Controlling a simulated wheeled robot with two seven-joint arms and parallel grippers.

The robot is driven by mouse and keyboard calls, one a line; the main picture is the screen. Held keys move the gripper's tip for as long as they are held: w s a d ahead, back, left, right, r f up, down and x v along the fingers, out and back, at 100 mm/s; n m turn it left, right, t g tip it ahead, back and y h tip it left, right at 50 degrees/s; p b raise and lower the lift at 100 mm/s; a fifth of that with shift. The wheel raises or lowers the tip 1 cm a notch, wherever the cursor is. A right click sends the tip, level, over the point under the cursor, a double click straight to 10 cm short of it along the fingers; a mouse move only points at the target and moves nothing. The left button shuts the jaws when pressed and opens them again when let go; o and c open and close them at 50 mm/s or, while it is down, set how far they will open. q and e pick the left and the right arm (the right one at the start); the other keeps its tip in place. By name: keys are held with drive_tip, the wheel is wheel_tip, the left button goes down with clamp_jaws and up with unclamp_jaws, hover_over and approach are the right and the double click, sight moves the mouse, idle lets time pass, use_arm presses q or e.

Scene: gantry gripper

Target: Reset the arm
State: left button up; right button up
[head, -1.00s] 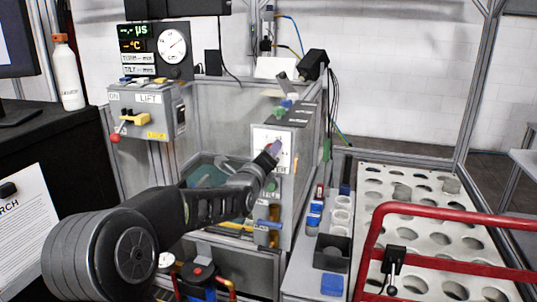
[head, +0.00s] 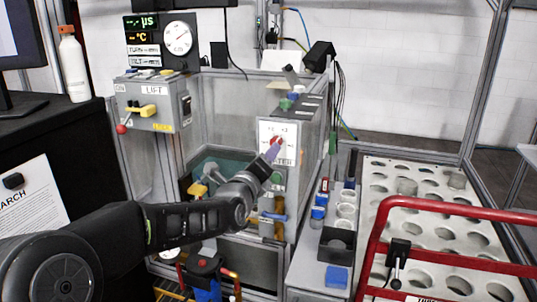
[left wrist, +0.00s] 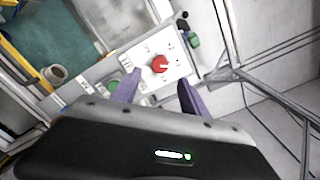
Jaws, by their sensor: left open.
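My left arm comes in from the left in the head view. My left gripper (head: 268,158) has purple fingers and is in front of the white dial panel on the grey control box. In the left wrist view the gripper (left wrist: 160,88) is open, its fingers apart with nothing between them. The red knob (left wrist: 160,64) on the white panel (left wrist: 172,48) shows just beyond the fingertips, apart from them. In the head view the red knob (head: 277,142) shows just above the fingers. My right gripper is not in view.
A grey LIFT box (head: 152,104) with a yellow lever is at the left. A teal-floored tank (head: 215,165) lies behind my arm. A red rail (head: 450,210) and a perforated rack (head: 425,180) are at the right. Small blue-capped containers (head: 318,212) stand beside the control box.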

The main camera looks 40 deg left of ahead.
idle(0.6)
use_arm(q)
drive_tip(key=s+d+f+n+g+h+p, duration=0.1)
drive_tip(key=d+f+n+g+h+p, duration=0.15)
drive_tip(key=d+f+n, duration=0.6)
drive_tip(key=s+d+f+n+g+h+p, duration=0.1)
drive_tip(key=d+f+n+g+h, duration=0.15)
drive_tip(key=d+f+n, duration=0.65)
drive_tip(key=s+d+f+n+g+h+p, duration=0.1)
drive_tip(key=d+f+n+g, duration=0.25)
drive_tip(key=f, duration=0.95)
drive_tip(key=s+d+f+n+g+h+p, duration=0.1)
drive_tip(key=s+d+f+g+p, duration=0.1)
drive_tip(key=s+d+f, duration=0.2)
drive_tip(key=s+d+f+n+g+h+p, duration=0.1)
drive_tip(key=s+d+f, duration=0.4)
drive_tip(key=s, duration=0.8)
drive_tip(key=s+d+f+n+g+h+p, duration=0.1)
drive_tip(key=s+d+f+g+p, duration=0.3)
drive_tip(key=s+d, duration=0.5)
drive_tip(key=shift+s+d+f+g+h, duration=0.15)
drive_tip(key=shift+s+f+g+h, duration=0.05)
drive_tip(key=shift+f+g+h, duration=0.3)
drive_tip(key=shift+w, duration=0.1)
drive_tip(key=shift+c, duration=0.2)
